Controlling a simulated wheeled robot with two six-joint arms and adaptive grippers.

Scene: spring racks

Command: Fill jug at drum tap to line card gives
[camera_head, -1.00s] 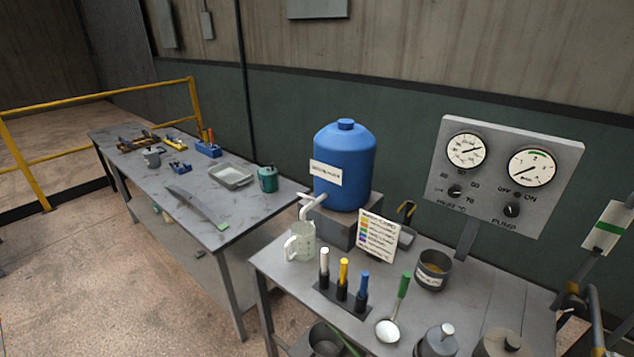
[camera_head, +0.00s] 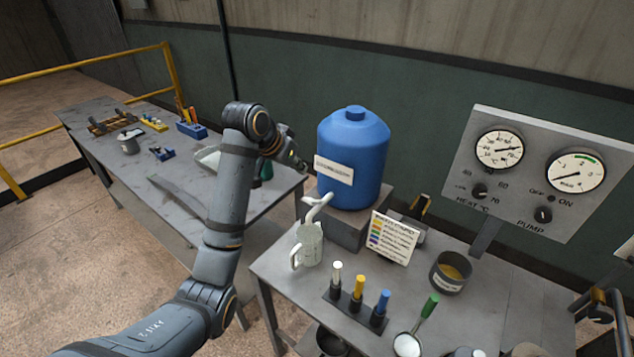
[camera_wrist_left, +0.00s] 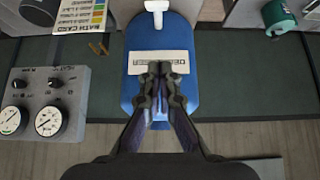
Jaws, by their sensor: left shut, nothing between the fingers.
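The blue drum (camera_head: 353,150) stands on a grey block with a white label on its front. Its white tap (camera_head: 316,205) points down over the clear jug (camera_head: 309,247), which stands upright at the table's left edge, handle to the left. I cannot tell any liquid level in it. My left gripper (camera_head: 300,163) is shut and empty, just left of the drum. In the left wrist view its fingertips (camera_wrist_left: 161,69) lie over the drum's label (camera_wrist_left: 158,62).
A holder with white, yellow and blue-topped pens (camera_head: 358,292) stands in front of the jug. A ladle (camera_head: 408,344), a pot (camera_head: 450,272) and a gauge panel (camera_head: 540,172) are to the right. A second table (camera_head: 150,170) with tools and a tray is at left.

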